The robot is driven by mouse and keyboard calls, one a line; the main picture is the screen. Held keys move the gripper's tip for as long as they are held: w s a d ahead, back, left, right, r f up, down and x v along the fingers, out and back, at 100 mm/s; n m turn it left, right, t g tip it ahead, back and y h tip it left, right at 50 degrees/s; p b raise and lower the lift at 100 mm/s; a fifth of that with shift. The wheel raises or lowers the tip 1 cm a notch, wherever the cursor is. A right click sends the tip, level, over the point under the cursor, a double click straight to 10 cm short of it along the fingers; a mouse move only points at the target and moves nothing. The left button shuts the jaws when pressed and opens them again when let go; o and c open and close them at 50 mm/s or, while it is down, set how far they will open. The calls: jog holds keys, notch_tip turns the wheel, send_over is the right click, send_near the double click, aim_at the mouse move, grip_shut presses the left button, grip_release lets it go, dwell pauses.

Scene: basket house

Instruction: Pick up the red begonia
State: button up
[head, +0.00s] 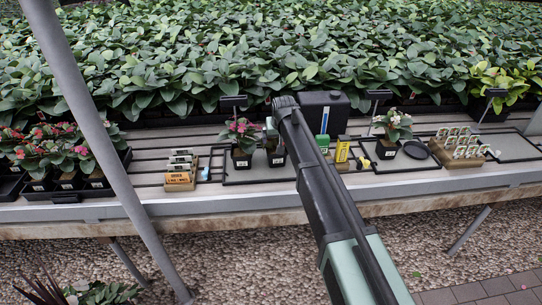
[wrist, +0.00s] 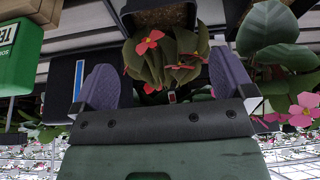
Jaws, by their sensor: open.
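The red begonia (wrist: 150,42) has red flowers and olive-green leaves in a dark pot (wrist: 160,17). The wrist view shows it upside down at the upper middle. My gripper (wrist: 165,68) is open, with its two fingers on either side of the lower foliage in the picture. I cannot tell whether they touch it. In the head view, a dark pot (head: 276,158) stands on the bench just left of my arm, its plant largely hidden by the arm. My fingertips cannot be made out there.
A pink-flowered potted plant (head: 240,137) stands close on the left, and its pink flowers (wrist: 302,110) show at right in the wrist view. A black box (head: 325,105), a green bottle (head: 322,143) and a yellow box (head: 342,150) stand to the right. A white-flowered plant (head: 392,125) is farther right.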

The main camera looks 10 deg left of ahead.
aim_at(276, 155)
jog(key=b+x, duration=0.9)
jog(key=x, duration=0.2)
jog(key=shift+a, duration=0.15)
jog(key=shift+r, duration=0.25)
jog(key=c, duration=0.8)
jog(key=shift+r, duration=0.1)
